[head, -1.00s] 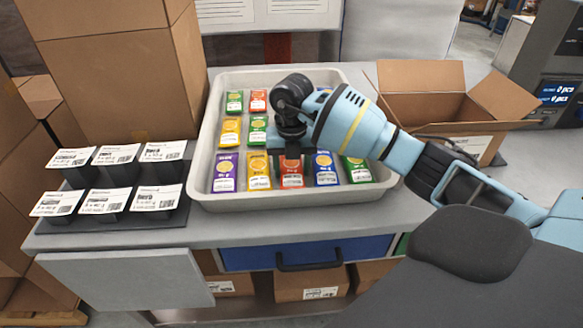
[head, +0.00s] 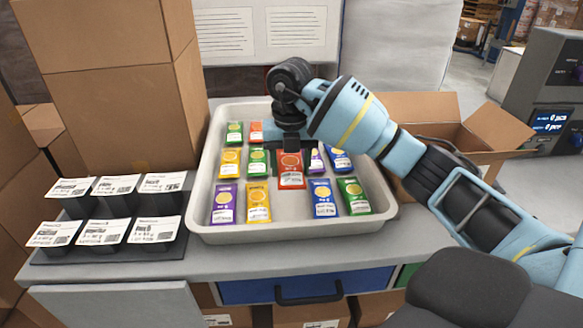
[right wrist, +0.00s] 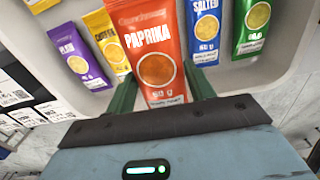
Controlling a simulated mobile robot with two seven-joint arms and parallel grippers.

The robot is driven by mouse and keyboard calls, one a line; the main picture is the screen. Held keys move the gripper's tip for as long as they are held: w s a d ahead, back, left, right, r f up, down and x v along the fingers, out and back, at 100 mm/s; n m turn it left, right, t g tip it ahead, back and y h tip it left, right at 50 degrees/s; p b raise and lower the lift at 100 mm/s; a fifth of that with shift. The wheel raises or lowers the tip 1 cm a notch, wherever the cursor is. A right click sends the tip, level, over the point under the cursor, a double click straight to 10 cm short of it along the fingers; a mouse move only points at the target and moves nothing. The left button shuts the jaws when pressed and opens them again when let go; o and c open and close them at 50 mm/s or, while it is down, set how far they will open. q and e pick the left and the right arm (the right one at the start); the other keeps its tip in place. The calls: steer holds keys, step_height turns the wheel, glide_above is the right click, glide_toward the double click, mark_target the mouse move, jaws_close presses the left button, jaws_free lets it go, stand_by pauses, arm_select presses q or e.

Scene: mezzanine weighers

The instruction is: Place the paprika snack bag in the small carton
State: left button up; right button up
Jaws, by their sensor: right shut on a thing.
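The orange-red paprika snack bag (head: 291,172) hangs upright in my right gripper (head: 291,150), above the front row of bags in the grey tray. In the right wrist view, the paprika bag (right wrist: 152,50) is between the two green fingers of my right gripper (right wrist: 162,95), which is shut on it. The carton (head: 418,106) stands open at the right of the tray, partly hidden behind my right arm. My left gripper is not in view.
The grey tray (head: 300,228) holds several purple, yellow, blue, green and red bags. A tall cardboard box (head: 115,110) stands left of it. Labelled dark holders (head: 110,232) stand at the front left of the bench.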

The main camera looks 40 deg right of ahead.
mark_target(282, 178)
steer(key=shift+s+a+n, duration=0.1)
steer(key=shift+a+n, duration=0.2)
steer(key=shift+n, duration=0.5)
steer(key=a+n, duration=0.1)
steer(key=n, duration=0.2)
steer(key=s+a+n, duration=0.1)
steer(key=n, duration=0.1)
steer(key=a+n, duration=0.1)
steer(key=n, duration=0.2)
steer(key=shift+s+a+r+n, duration=0.1)
steer(key=shift+s+n, duration=0.2)
steer(key=shift+s, duration=0.1)
steer(key=s+a+f+n, duration=0.1)
steer(key=s+a+n, duration=0.3)
steer(key=n, duration=1.2)
steer(key=s+a+f+n, duration=0.1)
steer(key=s+a+n, duration=0.4)
steer(key=n, duration=1.1)
steer(key=s, duration=0.3)
steer(key=shift+s, duration=0.3)
